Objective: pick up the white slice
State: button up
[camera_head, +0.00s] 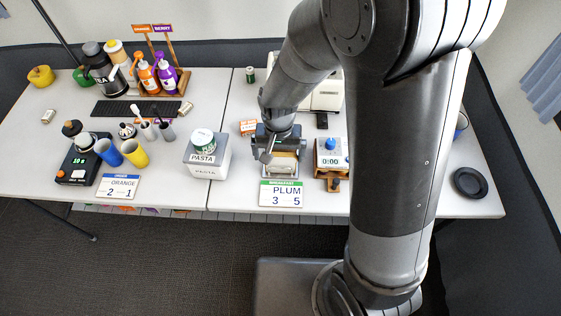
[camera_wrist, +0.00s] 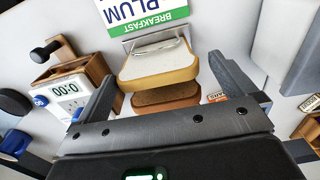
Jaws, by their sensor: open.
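The white slice (camera_wrist: 158,62), pale on its broad face with a tan crust edge, is at the upper middle of the wrist view. A thin silver bar lies across or above its far part; I cannot tell if they touch. A brown slice (camera_wrist: 166,97) shows just below it in that view. My gripper (camera_wrist: 162,72) is open, with one finger at each side of the slices and gaps between. The head view shows my gripper (camera_head: 278,138) low over the table, with the pale slice (camera_head: 284,162) just in front of it, partly hidden by the gripper.
A PLUM breakfast card (camera_head: 282,194) stands in front of the slices. A timer on a wooden stand (camera_head: 331,160) is close on the right. A white PASTA box (camera_head: 207,158) with a can on top is to the left. A cream appliance (camera_head: 323,97) stands behind.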

aim_at(281, 162)
jog(key=shift+w+d+f, duration=0.1)
jog(key=shift+d+f, duration=0.05)
jog(key=shift+f, duration=1.1)
jog(key=shift+d+f, duration=0.1)
jog(key=shift+f, duration=1.1)
jog(key=shift+c, duration=0.6)
jog(key=c, duration=0.5)
jog(key=shift+r, duration=0.1)
